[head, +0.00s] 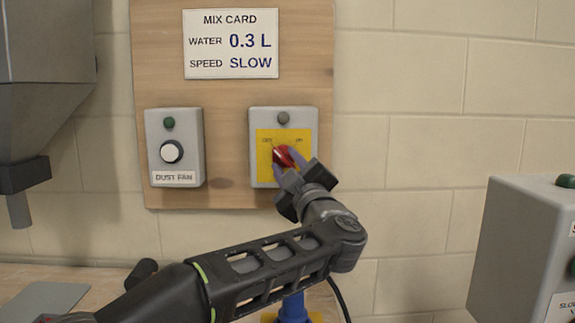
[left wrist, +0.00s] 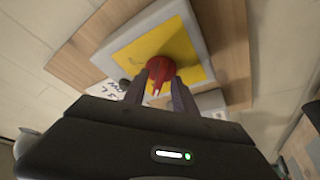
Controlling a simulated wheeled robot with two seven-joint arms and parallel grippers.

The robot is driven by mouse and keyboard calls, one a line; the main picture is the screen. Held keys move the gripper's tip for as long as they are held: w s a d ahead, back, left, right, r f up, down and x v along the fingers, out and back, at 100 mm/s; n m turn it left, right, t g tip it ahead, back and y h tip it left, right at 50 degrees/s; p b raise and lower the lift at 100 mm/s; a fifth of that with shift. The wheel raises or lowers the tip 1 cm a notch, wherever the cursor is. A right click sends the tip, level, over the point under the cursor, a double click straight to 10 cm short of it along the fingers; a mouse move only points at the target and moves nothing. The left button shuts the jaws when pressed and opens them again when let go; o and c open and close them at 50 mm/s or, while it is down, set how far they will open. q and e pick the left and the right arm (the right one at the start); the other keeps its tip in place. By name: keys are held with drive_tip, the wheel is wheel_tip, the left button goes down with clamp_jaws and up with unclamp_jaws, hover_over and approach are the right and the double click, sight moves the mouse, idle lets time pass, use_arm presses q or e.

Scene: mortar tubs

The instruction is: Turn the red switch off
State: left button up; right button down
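The red switch (head: 283,156) is a rotary knob on the yellow plate (head: 263,177) of a grey box, with small labels at the plate's upper left and upper right. The left label seems to read OFF and the right ON. My left gripper (head: 285,164) is at the knob, with one finger on each side of it. The left wrist view shows the red switch (left wrist: 160,70) between the fingertips of my left gripper (left wrist: 159,82). The fingers are apart; firm contact is not visible. The fingers partly hide the knob, so its exact setting is unclear. My right gripper is out of view.
A DUST FAN box (head: 194,150) with a white knob (head: 171,151) is on the same wooden board (head: 227,150), left of the switch box. A MIX CARD sign (head: 230,43) hangs above. A grey hopper (head: 50,55) is at left, and a grey control box (head: 515,245) at right.

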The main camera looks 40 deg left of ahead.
use_arm(q)
drive_tip(key=shift+s, duration=0.1)
drive_tip(key=v, duration=0.7)
drive_tip(key=shift+s+d, duration=0.15)
drive_tip(key=shift+d, duration=0.15)
drive_tip(key=shift+f, duration=0.2)
